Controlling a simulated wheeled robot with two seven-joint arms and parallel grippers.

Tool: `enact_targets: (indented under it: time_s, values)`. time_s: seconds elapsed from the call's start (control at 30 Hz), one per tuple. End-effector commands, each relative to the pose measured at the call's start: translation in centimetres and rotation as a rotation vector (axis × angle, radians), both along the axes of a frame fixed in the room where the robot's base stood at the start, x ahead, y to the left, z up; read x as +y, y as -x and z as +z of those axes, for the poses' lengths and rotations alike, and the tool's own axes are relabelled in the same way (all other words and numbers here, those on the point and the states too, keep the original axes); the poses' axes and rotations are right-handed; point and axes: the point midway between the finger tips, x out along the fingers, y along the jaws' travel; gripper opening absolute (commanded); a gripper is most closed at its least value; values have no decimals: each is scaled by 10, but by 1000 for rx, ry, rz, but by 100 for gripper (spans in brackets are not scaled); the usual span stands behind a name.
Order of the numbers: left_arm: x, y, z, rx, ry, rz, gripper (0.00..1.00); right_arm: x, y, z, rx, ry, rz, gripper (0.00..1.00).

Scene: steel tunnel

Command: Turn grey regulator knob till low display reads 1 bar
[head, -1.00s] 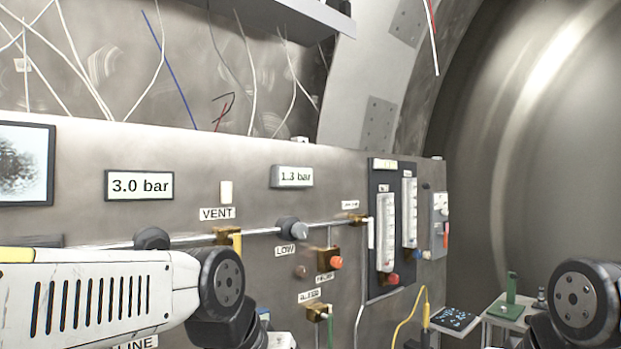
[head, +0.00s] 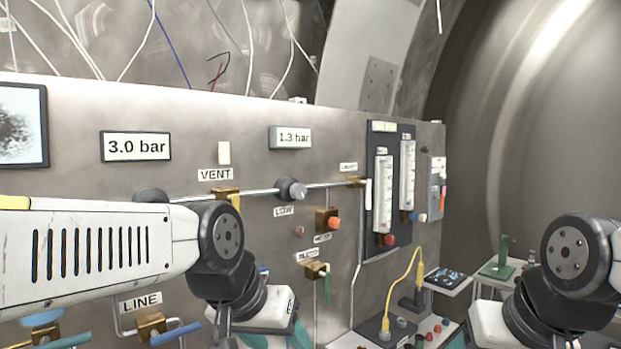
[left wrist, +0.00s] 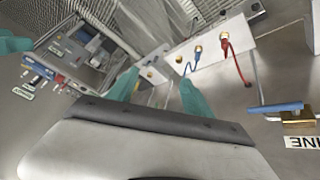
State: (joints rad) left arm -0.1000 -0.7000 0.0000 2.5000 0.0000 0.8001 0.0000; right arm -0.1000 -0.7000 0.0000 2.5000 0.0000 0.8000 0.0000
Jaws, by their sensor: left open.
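The grey regulator knob (head: 291,190) sticks out of the steel panel above the LOW label (head: 284,211). The low display (head: 290,137) above it reads 1.3 bar. A second display (head: 136,146) at the left reads 3.0 bar. My left arm crosses the lower left of the head view, below and left of the knob. In the left wrist view my left gripper (left wrist: 158,90) has its teal fingers apart with nothing between them, clear of the knob. My right arm is at the lower right; only a teal bit of its gripper (head: 457,340) shows, its jaws cut off.
The VENT valve (head: 226,192) and an orange-red knob (head: 333,223) flank the grey knob. A LINE valve with a blue handle (head: 175,334) sits lower left. Flow tubes (head: 384,193) stand to the right. A yellow cable (head: 403,285) hangs over a console (head: 372,335) at bottom right.

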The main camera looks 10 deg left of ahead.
Motion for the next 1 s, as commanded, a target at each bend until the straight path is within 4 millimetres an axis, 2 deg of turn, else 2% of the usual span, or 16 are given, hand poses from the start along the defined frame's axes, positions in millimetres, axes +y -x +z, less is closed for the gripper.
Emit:
enact_targets:
  time_s: [0.27, 0.37, 0.47, 0.57, 0.6, 0.73, 0.83, 0.9, 1.0]
  values:
    - [4, -3, -1, 17, -57, -45, 59, 0, 0, 0, 0, 0, 0, 59]
    - [15, -13, -3, 67, -224, -175, 59, 0, 0, 0, 0, 0, 0, 59]
    - [37, -35, 0, 145, -500, -379, 59, 0, 0, 0, 0, 0, 0, 59]
    - [60, -70, 16, 236, -824, -599, 59, 0, 0, 0, 0, 0, 0, 59]
    - [68, -88, 26, 271, -954, -679, 59, 0, 0, 0, 0, 0, 0, 59]
    - [73, -152, 70, 387, -1379, -891, 59, 0, 0, 0, 0, 0, 0, 59]
    - [55, -201, 109, 471, -1687, -991, 59, 0, 0, 0, 0, 0, 0, 59]
    - [36, -229, 135, 521, -1873, -1022, 59, 0, 0, 0, 0, 0, 0, 59]
    - [7, -256, 163, 575, -2077, -1030, 59, 0, 0, 0, 0, 0, 0, 59]
